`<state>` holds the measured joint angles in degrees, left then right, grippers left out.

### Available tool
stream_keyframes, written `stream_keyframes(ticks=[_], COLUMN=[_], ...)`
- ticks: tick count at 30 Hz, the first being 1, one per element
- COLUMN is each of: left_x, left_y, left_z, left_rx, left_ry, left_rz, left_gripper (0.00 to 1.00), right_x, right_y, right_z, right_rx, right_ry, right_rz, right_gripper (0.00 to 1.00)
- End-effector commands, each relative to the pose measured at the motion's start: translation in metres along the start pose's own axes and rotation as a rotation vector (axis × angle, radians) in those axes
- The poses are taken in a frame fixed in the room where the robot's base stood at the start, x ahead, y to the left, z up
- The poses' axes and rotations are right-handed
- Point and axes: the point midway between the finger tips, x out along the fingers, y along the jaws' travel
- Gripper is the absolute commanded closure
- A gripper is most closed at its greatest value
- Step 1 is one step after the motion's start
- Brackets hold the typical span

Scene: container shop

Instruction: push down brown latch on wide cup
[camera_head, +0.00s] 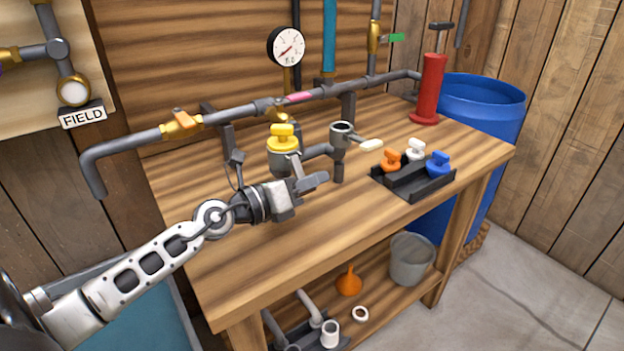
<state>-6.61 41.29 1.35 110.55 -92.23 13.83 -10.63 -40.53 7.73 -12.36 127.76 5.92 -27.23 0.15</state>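Two grey cups stand on a pipe fitting over the wooden bench. The left cup (283,162) is wider and has a yellow plug (283,136) on top. The right cup (342,134) is open at the top, and a pale cream handle (370,145) sticks out to its right. I cannot make out a clearly brown latch; part of the left cup's front is hidden by my gripper. My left gripper (308,178) is just in front of and below the left cup, its fingers apart with nothing visible between them. Contact with the cup cannot be told. My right gripper is not in view.
A black tray (412,192) with orange, white and blue plugs sits to the right. A red pump (429,90) stands behind, before a blue barrel (485,100). A long grey pipe (230,117) runs along the back. The bench front (265,265) is clear.

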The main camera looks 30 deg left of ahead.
Motion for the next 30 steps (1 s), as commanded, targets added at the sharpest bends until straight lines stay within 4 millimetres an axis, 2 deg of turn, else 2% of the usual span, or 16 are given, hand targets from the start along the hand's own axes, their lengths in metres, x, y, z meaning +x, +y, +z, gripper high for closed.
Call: stream_keyframes(ticks=[5,9,13,21,24,30], left_x=[0.000,0.000,0.000,0.000,0.000,0.000], left_y=[0.002,0.009,0.012,0.012,0.012,0.011], left_z=[-0.001,-0.002,0.000,0.001,0.002,0.001], left_rx=[0.017,0.137,0.223,0.234,0.234,0.233], left_ry=[0.000,0.000,0.000,0.000,0.000,0.000], left_rz=[0.000,0.000,0.000,0.001,0.001,0.001], left_gripper=[1.00,1.00,1.00,1.00,0.69,0.69], right_x=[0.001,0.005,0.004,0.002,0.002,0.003], right_y=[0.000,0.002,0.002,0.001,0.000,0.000], right_z=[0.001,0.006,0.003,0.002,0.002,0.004], right_rx=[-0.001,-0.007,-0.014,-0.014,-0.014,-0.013], right_ry=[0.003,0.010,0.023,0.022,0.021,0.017], right_rz=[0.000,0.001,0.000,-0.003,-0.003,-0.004], right_gripper=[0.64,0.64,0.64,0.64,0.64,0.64])
